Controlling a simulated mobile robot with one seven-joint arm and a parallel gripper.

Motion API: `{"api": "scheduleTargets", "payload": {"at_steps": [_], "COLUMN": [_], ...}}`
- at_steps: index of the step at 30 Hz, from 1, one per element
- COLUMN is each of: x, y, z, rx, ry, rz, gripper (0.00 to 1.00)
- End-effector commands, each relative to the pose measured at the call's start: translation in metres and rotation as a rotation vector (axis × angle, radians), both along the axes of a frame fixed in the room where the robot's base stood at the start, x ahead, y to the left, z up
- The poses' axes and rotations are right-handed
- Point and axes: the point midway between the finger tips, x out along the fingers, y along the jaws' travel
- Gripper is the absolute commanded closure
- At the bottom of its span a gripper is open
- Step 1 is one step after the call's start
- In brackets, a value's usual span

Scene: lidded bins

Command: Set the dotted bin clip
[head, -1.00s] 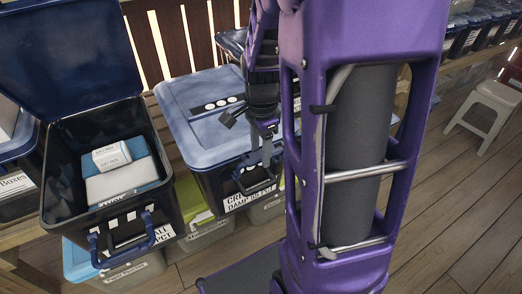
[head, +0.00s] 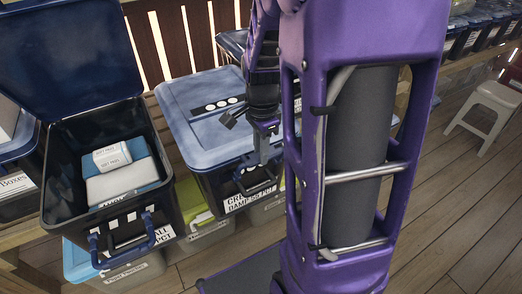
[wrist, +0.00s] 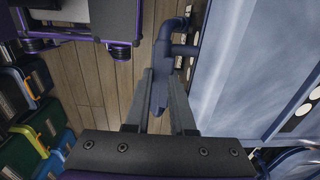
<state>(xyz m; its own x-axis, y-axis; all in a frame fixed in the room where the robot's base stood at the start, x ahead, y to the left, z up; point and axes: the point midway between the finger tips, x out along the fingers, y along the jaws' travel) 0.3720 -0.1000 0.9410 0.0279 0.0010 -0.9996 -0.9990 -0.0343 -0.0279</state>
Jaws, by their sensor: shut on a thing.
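The dotted bin has a closed blue lid (head: 205,120) with a black strip of white dots (head: 217,106). Its dark front carries a white printed label (head: 247,197), partly hidden behind my arm. My gripper (head: 262,160) is at the front of this bin, below the lid's edge. In the wrist view my two fingers (wrist: 160,100) are shut on a blue bar-shaped clip (wrist: 160,82), which joins a bent blue piece beside the lid. Whether the clip is latched cannot be told.
An open bin (head: 60,190) stands to the left, its lid (head: 70,55) raised, with packs inside and a blue clip (head: 150,235) on its front. Lower bins (head: 205,232) sit beneath. A white stool (head: 490,105) stands right on open wooden floor.

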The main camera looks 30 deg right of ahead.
Motion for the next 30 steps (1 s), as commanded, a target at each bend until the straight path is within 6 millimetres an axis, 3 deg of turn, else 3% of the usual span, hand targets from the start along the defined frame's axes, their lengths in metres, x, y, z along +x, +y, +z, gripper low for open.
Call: {"api": "scheduleTargets", "payload": {"at_steps": [20,30], "x": [0.000,0.013], "y": [0.000,0.000], "z": [0.000,0.008], "rx": [-0.001,-0.005], "ry": [0.000,0.105], "rz": [0.000,0.001], "gripper": [1.00,1.00]}}
